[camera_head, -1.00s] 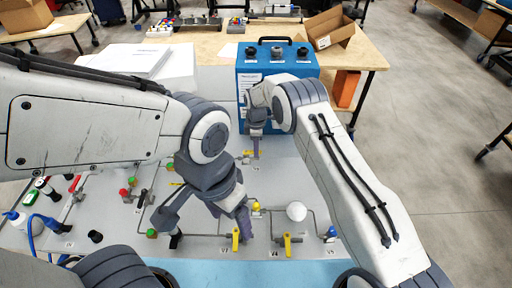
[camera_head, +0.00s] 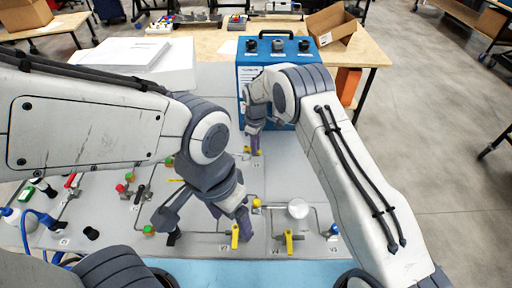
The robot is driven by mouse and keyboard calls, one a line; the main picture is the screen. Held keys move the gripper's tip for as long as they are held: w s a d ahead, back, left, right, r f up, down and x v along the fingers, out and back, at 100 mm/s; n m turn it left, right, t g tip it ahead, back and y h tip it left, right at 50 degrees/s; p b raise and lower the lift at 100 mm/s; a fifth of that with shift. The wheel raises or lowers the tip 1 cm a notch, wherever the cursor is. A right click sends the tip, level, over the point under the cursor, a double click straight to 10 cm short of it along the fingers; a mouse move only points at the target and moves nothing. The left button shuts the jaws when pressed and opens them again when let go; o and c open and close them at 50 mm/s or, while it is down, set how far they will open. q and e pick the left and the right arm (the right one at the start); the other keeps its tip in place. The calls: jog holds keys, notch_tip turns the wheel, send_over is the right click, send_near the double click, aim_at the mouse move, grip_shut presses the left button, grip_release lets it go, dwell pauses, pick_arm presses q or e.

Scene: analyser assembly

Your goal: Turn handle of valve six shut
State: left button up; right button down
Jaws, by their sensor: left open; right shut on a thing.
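A yellow-handled valve (camera_head: 247,150) sits on the grey board in front of the blue box, with a small label below it that is too small to read. My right gripper (camera_head: 254,150) points down and is shut on this yellow handle, hiding part of it. My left gripper (camera_head: 204,228) is open and empty, low over the front of the board. One of its fingers is close to the yellow handle (camera_head: 235,236) of a front valve; I cannot tell whether they touch. Another yellow-handled valve (camera_head: 289,241) stands to the right.
The blue box (camera_head: 246,84) with black knobs and a handle stands behind my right gripper. Red-handled (camera_head: 70,180) and green-capped (camera_head: 148,230) fittings and pipes fill the board's left side. A white round part (camera_head: 298,208) lies right. White boxes (camera_head: 150,55) stand behind my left arm.

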jog(key=m, duration=0.2)
jog(key=s+m+b, duration=0.1)
jog(key=shift+a+m, duration=0.35)
jog(key=shift+m, duration=0.05)
jog(key=m, duration=0.1)
jog(key=m+b, duration=0.1)
jog(key=shift+s+a+m, duration=0.3)
jog(key=shift+s+a, duration=0.05)
jog(key=shift+a, duration=0.05)
jog(key=m, duration=0.2)
jog(key=a+m+b, duration=0.1)
jog(key=shift+s, duration=0.25)
jog(key=shift+a+m, duration=0.3)
jog(key=shift+m, duration=0.55)
jog(key=shift+a+m, duration=0.25)
jog(key=shift+m, duration=0.6)
jog(key=shift+b, duration=0.3)
jog(key=c, duration=0.8)
grip_release()
jog(key=shift+r, duration=0.1)
